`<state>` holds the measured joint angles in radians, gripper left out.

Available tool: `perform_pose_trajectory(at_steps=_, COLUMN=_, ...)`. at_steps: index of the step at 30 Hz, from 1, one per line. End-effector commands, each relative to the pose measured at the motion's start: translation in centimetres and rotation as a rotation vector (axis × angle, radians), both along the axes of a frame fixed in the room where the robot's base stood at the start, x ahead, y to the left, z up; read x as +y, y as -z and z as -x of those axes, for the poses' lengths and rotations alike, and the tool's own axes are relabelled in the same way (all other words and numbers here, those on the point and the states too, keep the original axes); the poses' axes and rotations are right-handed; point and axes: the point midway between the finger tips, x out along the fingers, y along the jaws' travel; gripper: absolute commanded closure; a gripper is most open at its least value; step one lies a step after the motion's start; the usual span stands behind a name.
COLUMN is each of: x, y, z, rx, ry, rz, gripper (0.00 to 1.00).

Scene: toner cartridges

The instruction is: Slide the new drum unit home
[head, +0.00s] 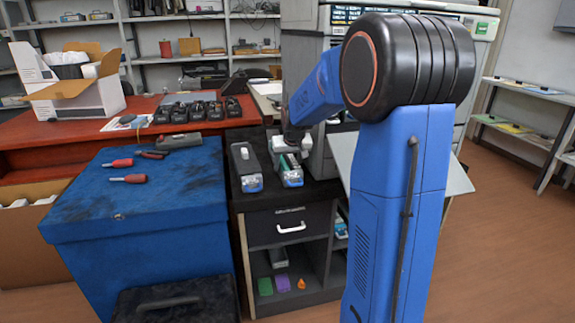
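Two long cartridge-like units stand side by side on the black cabinet top (268,186). The left one (245,165) is dark grey with a white patch on top and a blue-and-white near end. The right one (290,172) has a green-and-grey top and a blue-and-white near end. I cannot tell which is the new drum unit. My gripper (291,152) is small in the head view, low over the far part of the right unit. Its fingers are not clear, so I cannot tell whether it touches or holds the unit. The printer (300,62) stands behind, partly hidden by my arm.
A grey panel (455,178) sticks out from behind my arm. A blue chest (140,200) with red-handled screwdrivers (128,179) stands at the left. Several black cartridges (197,110) line the red bench (60,135). A black case (175,302) sits in front.

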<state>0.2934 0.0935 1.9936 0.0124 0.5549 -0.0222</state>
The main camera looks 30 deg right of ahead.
Motion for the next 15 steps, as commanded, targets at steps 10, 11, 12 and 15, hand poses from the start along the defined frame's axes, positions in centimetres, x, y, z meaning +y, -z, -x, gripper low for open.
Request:
perform_pose_trajectory(at_steps=10, x=-0.03, y=-0.13, z=-0.05, rx=-0.003, ry=0.000, rz=0.001, gripper=0.95)
perform_pose_trajectory(at_steps=11, x=-0.04, y=-0.15, z=-0.05, rx=-0.003, ry=0.000, rz=0.001, gripper=0.95)
perform_pose_trajectory(at_steps=12, x=-0.04, y=-0.20, z=-0.05, rx=-0.003, ry=0.000, rz=0.001, gripper=0.95)
perform_pose_trajectory(at_steps=15, x=-0.04, y=-0.67, z=-0.08, rx=-0.004, ry=0.000, rz=0.001, gripper=0.95)
